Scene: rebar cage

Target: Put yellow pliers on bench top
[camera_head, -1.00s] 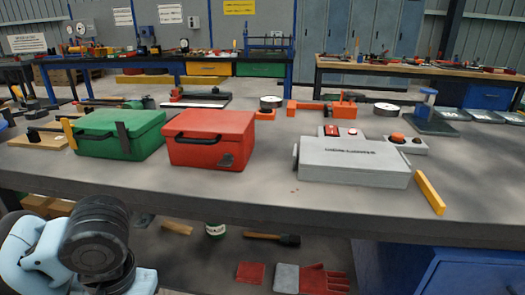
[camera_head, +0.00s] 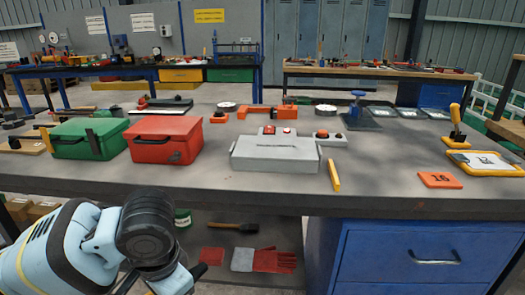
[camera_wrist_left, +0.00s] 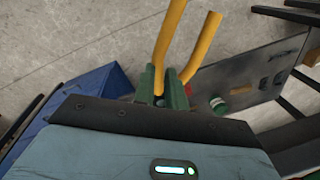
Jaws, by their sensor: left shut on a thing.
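The yellow pliers show in the left wrist view as two long yellow handles (camera_wrist_left: 200,48) spreading upward from my left gripper (camera_wrist_left: 163,90). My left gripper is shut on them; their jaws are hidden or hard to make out. In the head view my left arm comes in at the lower left, in front of the bench and below its top edge, and the pliers can hardly be made out there. The grey bench top (camera_head: 385,185) runs across the head view. My right gripper is not in view.
On the bench stand a green toolbox (camera_head: 88,138), a red toolbox (camera_head: 165,138), a grey box (camera_head: 275,153), a yellow bar (camera_head: 334,175), an orange plate (camera_head: 440,180) and a yellow-framed tray (camera_head: 490,163). Bare top lies right of the yellow bar. A blue cabinet (camera_head: 400,255) is below.

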